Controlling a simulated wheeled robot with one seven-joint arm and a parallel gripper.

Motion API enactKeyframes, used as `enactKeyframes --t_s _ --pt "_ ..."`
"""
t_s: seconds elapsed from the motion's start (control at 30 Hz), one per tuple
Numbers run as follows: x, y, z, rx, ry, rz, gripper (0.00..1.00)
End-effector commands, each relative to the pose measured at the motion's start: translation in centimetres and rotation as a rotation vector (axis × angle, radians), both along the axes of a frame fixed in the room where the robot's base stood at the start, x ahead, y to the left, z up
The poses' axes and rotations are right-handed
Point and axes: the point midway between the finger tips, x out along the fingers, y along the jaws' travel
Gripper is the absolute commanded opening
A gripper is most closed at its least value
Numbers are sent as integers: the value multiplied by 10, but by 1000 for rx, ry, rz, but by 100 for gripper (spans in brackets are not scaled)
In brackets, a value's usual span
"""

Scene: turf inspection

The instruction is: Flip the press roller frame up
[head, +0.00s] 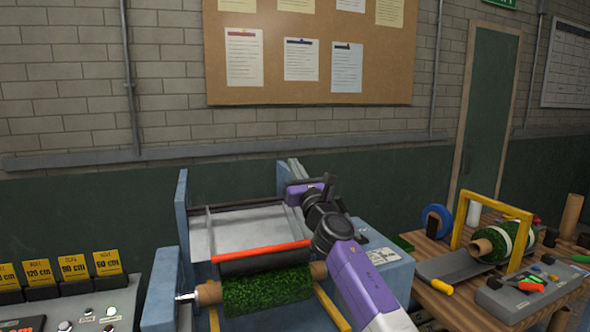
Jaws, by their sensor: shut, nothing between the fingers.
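The press roller frame (207,235) lies low between the blue side plates of the machine. It has grey side rails, a red bar (262,251) across its front and a dark roller (265,263) just below the bar. A green turf roll (266,292) on a brown core lies in front of and below the roller. My arm reaches in from the lower right. My gripper (327,184) is at the frame's right rear, above the right side of the machine. It is shut and empty. Its fingertips are small and partly hidden by the wrist, so contact with the frame cannot be told.
Blue side plates (183,225) flank the frame. A control panel (90,310) with several yellow width cards stands at left. A wooden table (440,293) at right holds a yellow frame, another turf roll and a grey box. The wall behind carries a cork board (310,85).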

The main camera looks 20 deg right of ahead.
Motion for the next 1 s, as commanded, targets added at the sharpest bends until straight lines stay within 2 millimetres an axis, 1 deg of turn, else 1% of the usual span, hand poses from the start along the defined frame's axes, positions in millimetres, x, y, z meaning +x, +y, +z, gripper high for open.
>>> enactKeyframes --t_s 0.8,0.9,1.0 --pt "0 0 0 0 0 0 0" --pt "0 0 -3 0 0 0 0" --pt "-1 0 -10 0 1 0 0"
